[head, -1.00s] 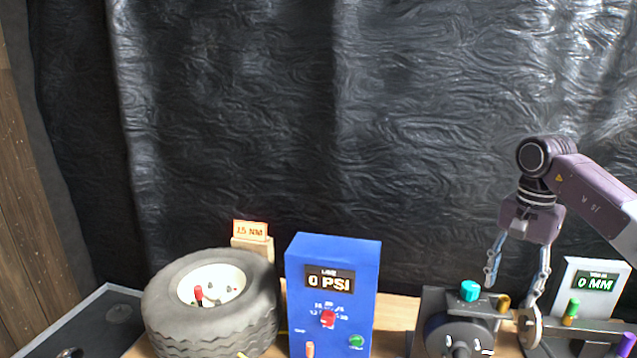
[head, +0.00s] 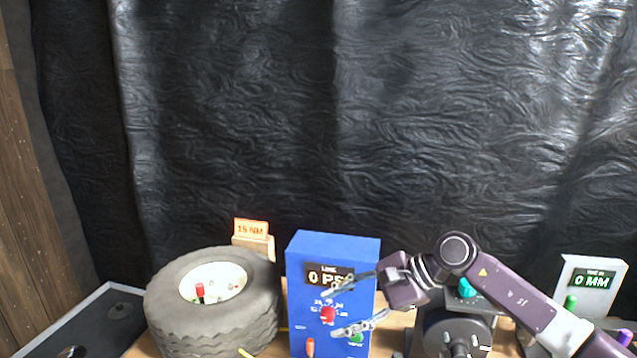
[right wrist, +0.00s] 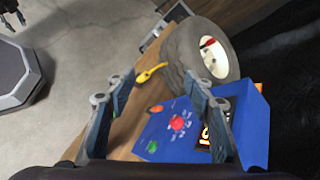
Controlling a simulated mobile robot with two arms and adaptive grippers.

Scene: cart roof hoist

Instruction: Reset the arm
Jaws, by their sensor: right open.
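My right arm reaches in from the lower right in the head view. My right gripper (head: 331,313) is open and empty, its fingers pointing left in front of the blue gauge box (head: 333,248). The fingers overlap the box's display, which reads 0 PSI with its end partly covered. A red knob (head: 327,315) shows between the fingers. In the right wrist view the open fingers (right wrist: 160,82) stand apart over the table, with the blue box (right wrist: 253,125) close by. A dark claw-like part at that view's upper left may be my left gripper; its state is unclear.
A tire (head: 213,318) with a pale hub lies left of the box, a 15 NM sign (head: 251,229) behind it. A dark machine with a teal knob (head: 466,288) is partly behind my arm. A 0 MM display (head: 594,281) stands at right. A yellow tool (right wrist: 151,73) lies near the tire.

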